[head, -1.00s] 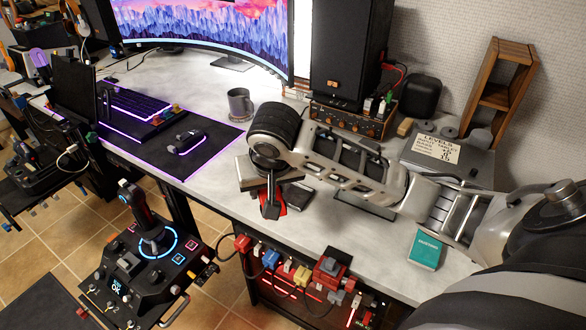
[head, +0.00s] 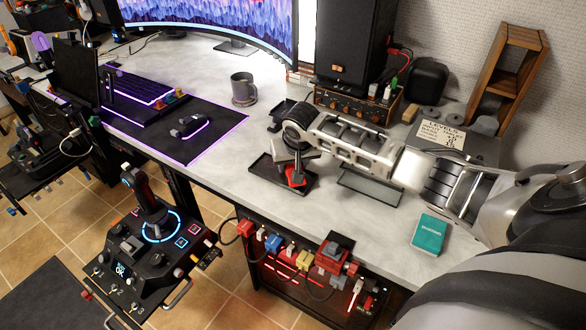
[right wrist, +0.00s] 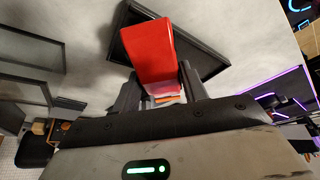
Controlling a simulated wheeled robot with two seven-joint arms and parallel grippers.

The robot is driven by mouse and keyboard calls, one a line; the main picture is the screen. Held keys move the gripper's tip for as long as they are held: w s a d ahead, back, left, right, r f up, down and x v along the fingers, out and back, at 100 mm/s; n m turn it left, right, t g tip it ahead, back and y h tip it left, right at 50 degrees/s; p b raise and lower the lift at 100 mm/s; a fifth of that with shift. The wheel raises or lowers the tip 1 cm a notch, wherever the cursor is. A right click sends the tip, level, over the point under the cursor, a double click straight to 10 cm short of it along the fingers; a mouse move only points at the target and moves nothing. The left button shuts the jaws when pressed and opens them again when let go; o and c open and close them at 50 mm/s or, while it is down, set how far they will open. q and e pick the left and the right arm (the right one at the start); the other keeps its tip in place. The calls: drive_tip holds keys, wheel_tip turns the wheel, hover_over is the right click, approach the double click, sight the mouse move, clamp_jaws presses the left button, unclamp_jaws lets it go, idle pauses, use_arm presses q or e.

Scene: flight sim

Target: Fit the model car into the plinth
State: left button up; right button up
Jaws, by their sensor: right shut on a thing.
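The model car is a red block-like body (right wrist: 152,52) held between the two fingers of my right gripper (right wrist: 157,84). In the head view only a small red part of the car (head: 296,179) shows below my right gripper (head: 291,167); the gripper hides the rest. A shallow black rimmed tray (head: 261,173), which looks like the plinth, lies on the desk under the gripper. In the right wrist view its dark rim (right wrist: 208,62) shows behind the car. I cannot tell whether the car touches it. My left gripper is not in view.
Another black-rimmed tray (head: 352,190) lies to the right, and a teal box (head: 429,233) near the front edge. A grey mug (head: 243,90), a mouse mat (head: 215,139) and a speaker (head: 350,45) stand around. A joystick panel (head: 150,245) is off the desk, front left.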

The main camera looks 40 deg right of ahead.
drive_tip(key=shift+s+f, duration=0.1)
drive_tip(key=shift+f, duration=0.7)
drive_tip(key=o, duration=1.1)
drive_tip(key=shift+f, duration=0.1)
drive_tip(key=p+v, duration=0.1)
drive_tip(key=v, duration=1.1)
drive_tip(key=s+a+f+n+t+y, duration=0.2)
drive_tip(key=s+a+f+n+y, duration=0.3)
drive_tip(key=a+f, duration=0.75)
drive_tip(key=s+a+t, duration=0.1)
drive_tip(key=s+a, duration=0.1)
drive_tip(key=s, duration=0.2)
drive_tip(key=s+a+f+n+t, duration=0.1)
drive_tip(key=s+a, duration=0.1)
drive_tip(key=s, duration=0.3)
drive_tip(key=s+a+f+n+t, duration=0.1)
drive_tip(key=s+a+t, duration=0.1)
drive_tip(key=s, duration=0.3)
drive_tip(key=shift+a+f, duration=0.25)
drive_tip(key=shift+a, duration=0.2)
